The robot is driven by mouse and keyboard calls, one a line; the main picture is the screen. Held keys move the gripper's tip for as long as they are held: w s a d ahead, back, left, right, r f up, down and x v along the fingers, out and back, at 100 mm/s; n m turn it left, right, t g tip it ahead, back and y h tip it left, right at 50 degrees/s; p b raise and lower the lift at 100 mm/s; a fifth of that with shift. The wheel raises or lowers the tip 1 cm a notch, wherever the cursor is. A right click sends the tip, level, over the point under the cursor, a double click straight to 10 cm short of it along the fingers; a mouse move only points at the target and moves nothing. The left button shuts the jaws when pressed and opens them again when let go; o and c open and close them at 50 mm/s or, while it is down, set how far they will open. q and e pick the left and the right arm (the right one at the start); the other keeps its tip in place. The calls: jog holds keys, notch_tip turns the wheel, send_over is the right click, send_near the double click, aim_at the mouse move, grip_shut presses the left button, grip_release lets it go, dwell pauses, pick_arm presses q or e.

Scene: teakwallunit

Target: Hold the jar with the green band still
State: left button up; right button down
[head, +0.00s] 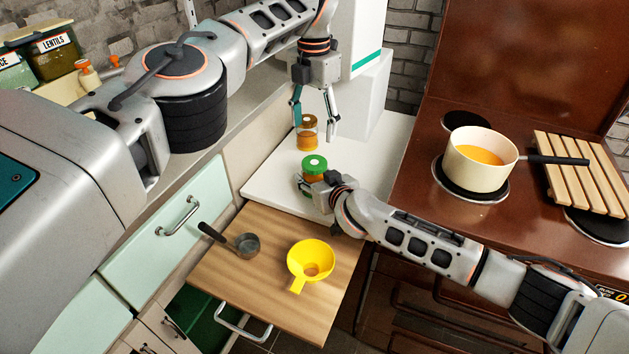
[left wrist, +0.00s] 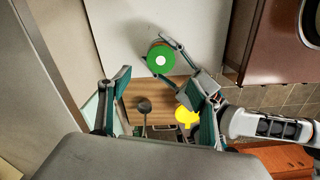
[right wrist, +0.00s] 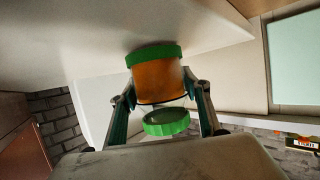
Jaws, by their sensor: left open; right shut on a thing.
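The jar with the green band (head: 314,164) has a green lid and orange contents. It stands upright on the white counter. My right gripper (head: 312,182) is shut around it from the near side; the right wrist view shows the jar's orange body (right wrist: 160,82) between the fingers. In the left wrist view the green lid (left wrist: 160,58) shows, but I cannot make out the amber-lidded jar.
The pulled-out wooden board (head: 221,268) holds a yellow funnel (head: 311,260) and a small dark scoop (head: 246,243). A cream pot (head: 479,172) with orange contents stands on the brown stove, beside a slatted wooden rack (head: 575,172). A white appliance rises behind the jars.

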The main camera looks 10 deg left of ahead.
pick_arm(q)
jog(key=shift+r, duration=0.9)
pick_arm(e)
jog(key=c, duration=1)
grip_release()
jog(key=v, duration=1.2)
jog(key=shift+d, duration=0.1)
pick_arm(q)
jog(key=shift+d, duration=0.1)
